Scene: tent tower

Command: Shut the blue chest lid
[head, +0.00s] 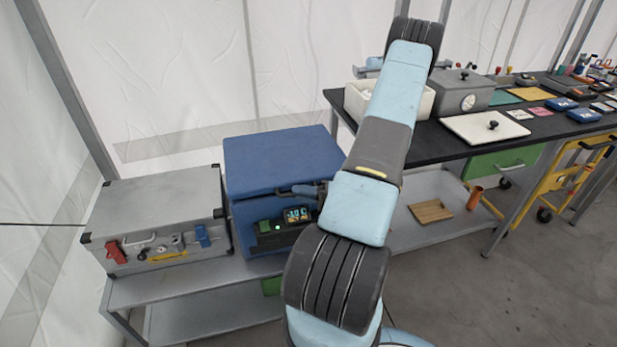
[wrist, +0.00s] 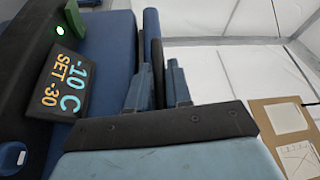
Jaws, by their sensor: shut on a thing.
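The blue chest (head: 236,222) stands on a low grey shelf left of my arm in the head view. Its broad blue lid (head: 282,158) lies across the top, low over the body. I cannot tell whether a thin gap is left under it. A lit display (head: 297,214) and a green light are on the chest's front, and the display reads -10 C, SET -30 in the wrist view (wrist: 68,82). In the head view my arm partly hides the grip.
A grey metal case (head: 160,210) with red and blue latches stands close left of the chest. Floor at lower right is clear.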

